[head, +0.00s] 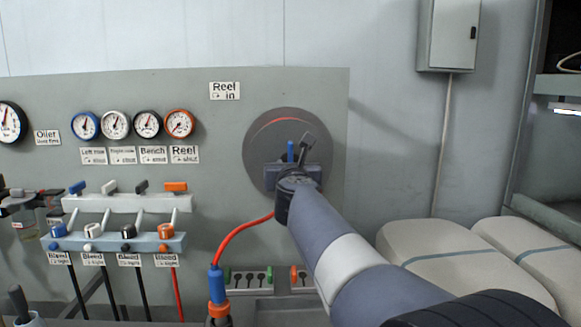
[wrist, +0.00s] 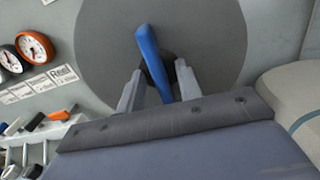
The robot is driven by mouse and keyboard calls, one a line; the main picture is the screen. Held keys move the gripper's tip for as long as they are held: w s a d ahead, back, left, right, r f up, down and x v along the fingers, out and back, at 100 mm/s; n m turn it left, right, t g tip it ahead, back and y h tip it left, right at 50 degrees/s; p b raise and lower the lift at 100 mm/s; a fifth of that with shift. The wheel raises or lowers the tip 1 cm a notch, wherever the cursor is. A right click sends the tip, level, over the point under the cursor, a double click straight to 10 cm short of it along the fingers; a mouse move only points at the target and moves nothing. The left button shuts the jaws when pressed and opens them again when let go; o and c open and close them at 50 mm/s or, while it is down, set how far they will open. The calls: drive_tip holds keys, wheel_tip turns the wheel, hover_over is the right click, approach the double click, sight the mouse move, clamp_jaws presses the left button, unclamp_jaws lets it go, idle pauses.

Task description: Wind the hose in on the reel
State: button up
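The reel (head: 268,130) is a round grey disc on the panel, with a red arc of hose near its upper rim; it also fills the top of the wrist view (wrist: 215,30). A blue crank handle (wrist: 147,42) stands out from the reel, and its tip shows in the head view (head: 290,149). The red hose (head: 238,236) curves down from the reel to a blue and orange coupling (head: 217,287). My gripper (wrist: 160,70) is at the reel, its fingers apart on either side of the blue handle, with a gap visible at the right. My gripper hides the reel's lower middle in the head view.
A "Reel in" label (head: 225,91) is above left of the reel. Gauges (head: 148,124) and a row of coloured valve levers (head: 128,203) are on the left. Pale cushions (head: 455,265) lie at right, under a grey wall box (head: 447,35).

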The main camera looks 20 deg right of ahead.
drive_tip(key=shift+s, duration=0.1)
drive_tip(key=v, duration=1)
drive_tip(key=shift+s, duration=0.3)
drive_tip(key=shift+a, duration=0.1)
drive_tip(key=x, duration=1.1)
drive_tip(key=shift+s, duration=0.1)
